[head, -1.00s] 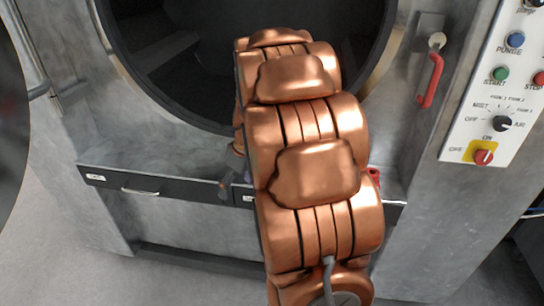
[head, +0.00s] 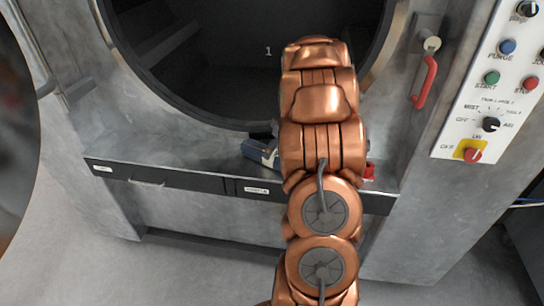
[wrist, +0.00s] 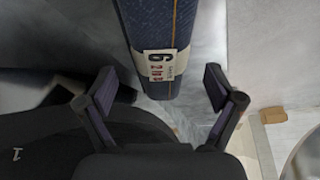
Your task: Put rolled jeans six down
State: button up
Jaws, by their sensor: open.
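The rolled jeans six are a dark blue roll (wrist: 157,25) with orange stitching and a cream label reading 6. In the wrist view the roll lies on a grey surface, its near end between and just ahead of my fingertips. My gripper (wrist: 160,90) is open, with a gap on both sides of the roll, and holds nothing. In the head view a blue piece (head: 262,152), apparently the roll, shows on the metal ledge (head: 185,148) below the drum opening. My arm hides the rest of it and the gripper there.
The round dark drum opening (head: 200,70) is behind the ledge. A red handle (head: 425,82) and a control panel (head: 490,95) are at the right. A small red thing (head: 370,171) shows beside my arm on the ledge. The left part of the ledge is clear.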

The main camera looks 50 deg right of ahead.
aim_at(272, 156)
jog(key=f, duration=0.1)
jog(key=f+p, duration=0.2)
jog(key=shift+w+a+f, duration=0.15)
jog(key=shift+w+f, duration=0.1)
jog(key=shift+f, duration=0.1)
jog(key=shift+w+f, duration=0.2)
jog(key=shift+f, duration=0.3)
jog(key=c, duration=1.7)
jog(key=shift+r, duration=0.15)
